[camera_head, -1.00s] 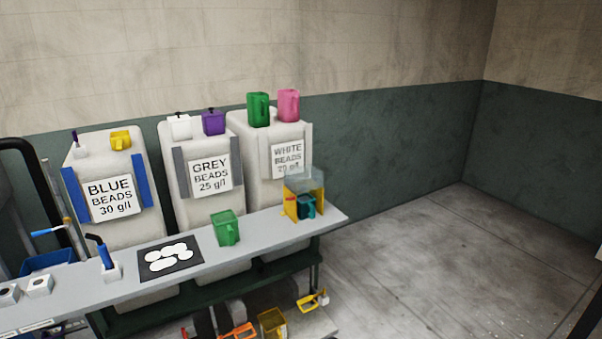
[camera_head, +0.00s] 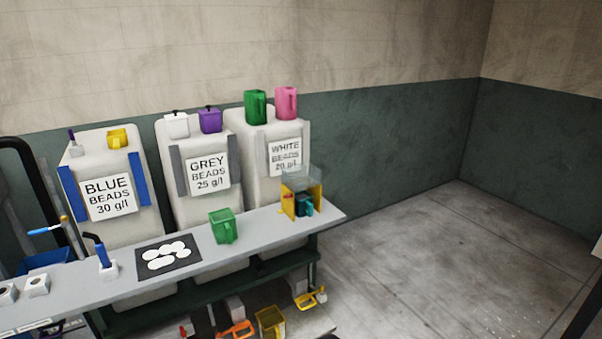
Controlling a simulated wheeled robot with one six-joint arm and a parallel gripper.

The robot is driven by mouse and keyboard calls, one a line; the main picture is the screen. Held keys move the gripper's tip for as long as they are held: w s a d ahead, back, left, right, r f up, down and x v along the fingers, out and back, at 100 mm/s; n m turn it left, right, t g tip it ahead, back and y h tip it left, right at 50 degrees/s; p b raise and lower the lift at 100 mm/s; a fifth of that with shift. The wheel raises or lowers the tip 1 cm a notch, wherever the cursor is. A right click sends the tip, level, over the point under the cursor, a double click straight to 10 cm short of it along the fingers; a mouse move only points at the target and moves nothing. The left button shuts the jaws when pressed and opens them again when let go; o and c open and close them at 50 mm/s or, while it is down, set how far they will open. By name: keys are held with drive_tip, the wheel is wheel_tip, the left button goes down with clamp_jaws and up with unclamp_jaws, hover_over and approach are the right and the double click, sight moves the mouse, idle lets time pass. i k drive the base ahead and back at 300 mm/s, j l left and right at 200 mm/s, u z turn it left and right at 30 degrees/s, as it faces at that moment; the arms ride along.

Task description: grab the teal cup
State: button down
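The teal cup (camera_head: 304,206) stands at the right end of the grey bench (camera_head: 265,230). It sits within or just in front of a yellow-sided holder (camera_head: 288,205) with a clear, see-through top, which partly surrounds it. Its handle side faces toward me, and its far side is hidden. My gripper is not in this view.
A green jug (camera_head: 223,227) stands left of the cup on the bench. A black mat with white discs (camera_head: 168,256) lies further left. Bead containers (camera_head: 282,162) stand behind, with jugs on top. Yellow and orange tools lie on a lower level. The floor at right is clear.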

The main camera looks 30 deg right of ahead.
sight(303, 201)
drive_tip(key=i+l+u, duration=0.15)
drive_tip(key=i+l, duration=0.25)
drive_tip(key=i+l+u, duration=0.1)
drive_tip(key=i+l, duration=0.3)
drive_tip(key=i+l+u, duration=0.15)
drive_tip(key=i+l, duration=0.2)
drive_tip(key=l, duration=0.2)
drive_tip(key=i+l+u, duration=0.15)
drive_tip(key=i+l, duration=0.2)
drive_tip(key=l, duration=0.2)
